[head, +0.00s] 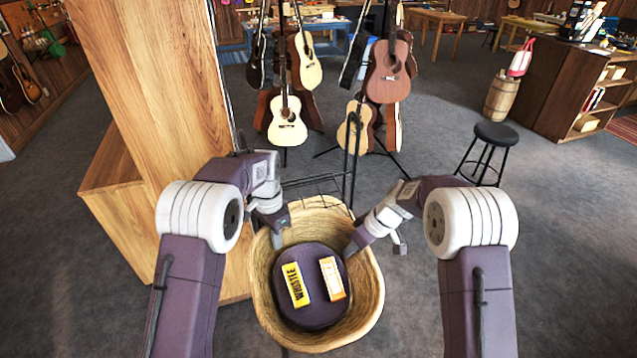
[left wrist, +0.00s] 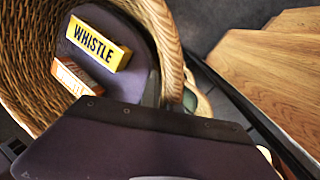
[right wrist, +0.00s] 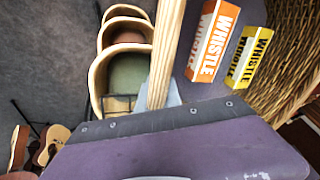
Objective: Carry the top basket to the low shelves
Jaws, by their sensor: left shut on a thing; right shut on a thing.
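A woven basket (head: 371,300) is in front of me, its rim held from both sides. It has a dark purple bottom and holds a yellow WHISTLE box (head: 295,285) and an orange-and-white box (head: 332,278). My left gripper (head: 278,240) is shut on the rim at the left, and the wall shows in the left wrist view (left wrist: 168,45). My right gripper (head: 352,248) is shut on the rim at the right, and the wall shows in the right wrist view (right wrist: 290,45). The fingertips are partly hidden. A wooden unit with low shelves (head: 590,122) stands far right.
More baskets (right wrist: 118,65) sit in a wire rack (head: 315,184) just beyond the held one. A tall wooden cabinet (head: 160,90) stands close on the left. Guitars on stands (head: 287,125) are ahead. A black stool (head: 490,140) and a barrel (head: 501,100) stand right; floor is open between.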

